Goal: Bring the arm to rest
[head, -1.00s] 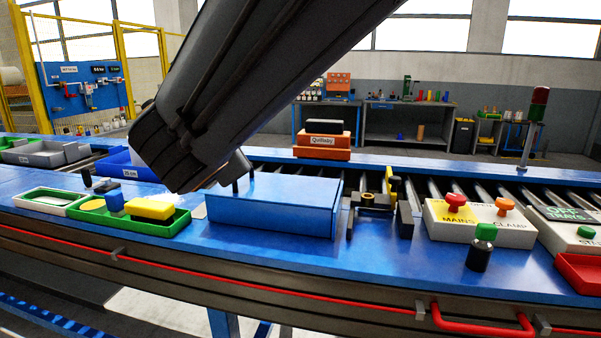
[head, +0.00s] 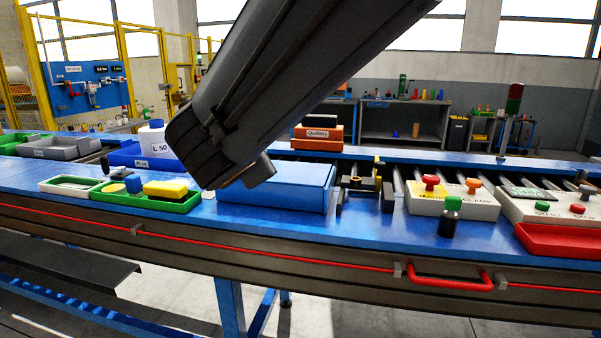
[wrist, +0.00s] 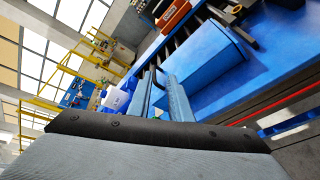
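My arm (head: 260,85) reaches down from the top of the head view, in front of the conveyor bench. Its thick dark end is above the left part of a closed blue box (head: 290,185).
A green tray (head: 180,206) with a yellow block (head: 166,188) lies left of the blue box. A control box (head: 450,207) with buttons and a red tray (head: 560,241) are at right. An orange box (head: 317,143) labelled Quillsby stands behind. A red rail (head: 330,262) runs along the front.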

